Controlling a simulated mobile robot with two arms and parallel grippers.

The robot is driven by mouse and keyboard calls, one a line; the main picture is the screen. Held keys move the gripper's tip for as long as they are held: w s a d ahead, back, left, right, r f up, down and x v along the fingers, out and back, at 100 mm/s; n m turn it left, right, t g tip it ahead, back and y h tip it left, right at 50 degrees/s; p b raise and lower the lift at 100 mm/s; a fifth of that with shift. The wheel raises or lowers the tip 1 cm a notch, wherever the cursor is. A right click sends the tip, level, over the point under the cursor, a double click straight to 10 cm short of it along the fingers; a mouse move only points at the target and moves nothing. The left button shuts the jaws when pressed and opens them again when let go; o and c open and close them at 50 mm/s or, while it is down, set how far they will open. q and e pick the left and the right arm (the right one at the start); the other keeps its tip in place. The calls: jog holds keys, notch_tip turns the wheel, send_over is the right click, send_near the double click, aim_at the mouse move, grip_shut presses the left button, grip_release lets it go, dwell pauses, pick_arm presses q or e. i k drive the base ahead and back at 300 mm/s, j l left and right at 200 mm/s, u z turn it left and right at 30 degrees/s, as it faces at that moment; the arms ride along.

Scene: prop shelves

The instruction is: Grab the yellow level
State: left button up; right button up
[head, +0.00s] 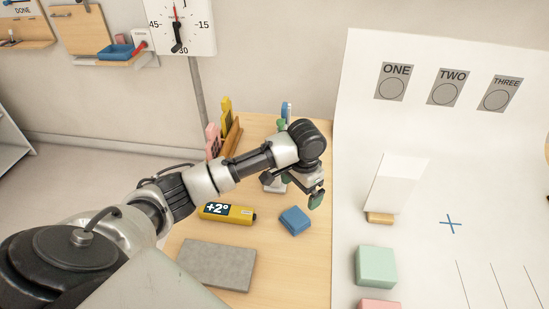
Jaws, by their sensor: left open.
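The yellow level (238,216) lies flat on the wooden table, with a dark label reading "+2°" on its left part. My left arm passes just above and behind it in the head view. My left gripper (304,192) is open, to the right of the level and farther back, with its greenish fingers pointing down. It is apart from the level and nothing shows between its fingers. My right gripper is not in view.
A blue block (295,220) sits between the level and the white sheet. A grey slab (216,264) lies in front of the level. A wooden rack (231,138) with upright cards stands behind my arm. A green block (375,266) and a white card (398,184) stand at right.

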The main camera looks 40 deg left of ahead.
aim_at(213, 211)
jog(key=k+l, duration=0.3)
jog(key=k, duration=0.15)
jog(key=k+l, duration=0.65)
jog(key=k, duration=0.25)
